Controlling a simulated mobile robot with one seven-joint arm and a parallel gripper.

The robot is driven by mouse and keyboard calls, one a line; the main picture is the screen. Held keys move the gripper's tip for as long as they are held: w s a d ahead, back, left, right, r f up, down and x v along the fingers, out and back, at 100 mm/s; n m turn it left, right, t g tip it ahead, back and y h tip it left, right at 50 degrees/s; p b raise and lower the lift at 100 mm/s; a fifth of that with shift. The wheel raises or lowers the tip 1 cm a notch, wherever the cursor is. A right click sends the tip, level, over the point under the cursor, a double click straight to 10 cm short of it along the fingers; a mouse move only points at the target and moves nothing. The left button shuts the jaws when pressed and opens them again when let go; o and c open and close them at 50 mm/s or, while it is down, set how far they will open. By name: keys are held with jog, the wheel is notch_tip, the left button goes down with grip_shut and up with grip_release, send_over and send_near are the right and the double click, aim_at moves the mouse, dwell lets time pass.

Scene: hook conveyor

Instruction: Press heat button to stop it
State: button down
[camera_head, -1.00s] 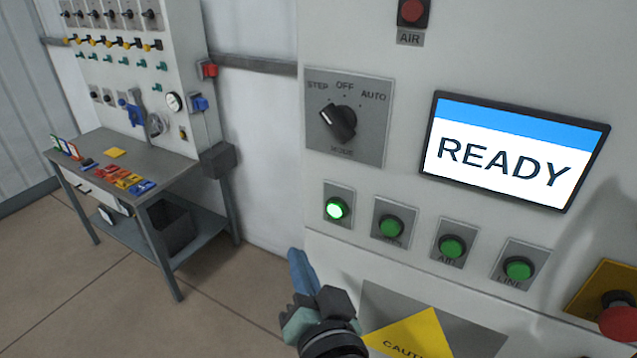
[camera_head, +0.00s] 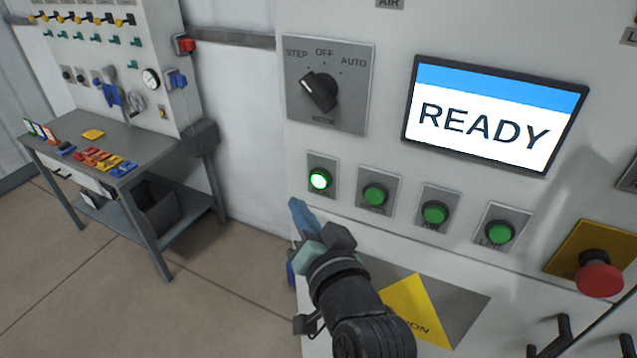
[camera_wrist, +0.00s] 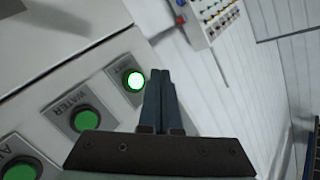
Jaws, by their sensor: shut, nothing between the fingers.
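The leftmost button in the panel's row (camera_head: 319,180) glows bright green. Its label is too small to read in the head view, and hard to read in the wrist view, where the lit button (camera_wrist: 134,80) sits left of my fingertips. It is beside the WATER button (camera_wrist: 86,120), so I take it as the heat button. My gripper (camera_head: 299,212) is shut and empty, just below and left of the lit button. In the wrist view my gripper (camera_wrist: 160,80) has its blue fingers together beside the button; I cannot tell the gap to the panel.
Unlit green buttons, including AIR (camera_head: 435,213) and LINE (camera_head: 499,233), continue to the right. A red mushroom button (camera_head: 600,279) is at lower right. The mode dial (camera_head: 319,91) and READY screen (camera_head: 485,115) are above. A workbench (camera_head: 120,150) stands at left.

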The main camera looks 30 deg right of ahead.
aim_at(311, 179)
jog(key=shift+w+d, duration=0.6)
jog(key=shift+d, duration=0.2)
jog(key=shift+w+d, duration=0.6)
jog(key=shift+d, duration=0.15)
jog(key=shift+d+b, duration=0.1)
jog(key=shift+b, duration=0.2)
dwell(0.7)
jog(key=shift+w+d, duration=0.25)
jog(key=shift+w+d, duration=0.25)
jog(key=shift+d, duration=0.1)
dwell(0.7)
dwell(0.3)
jog(key=shift+s+a, duration=0.55)
jog(key=shift+a, duration=0.15)
jog(key=s+a, duration=0.1)
jog(key=a, duration=0.1)
jog(key=s+a+p, duration=0.1)
jog(key=s+a, duration=0.1)
jog(key=shift+p, duration=0.3)
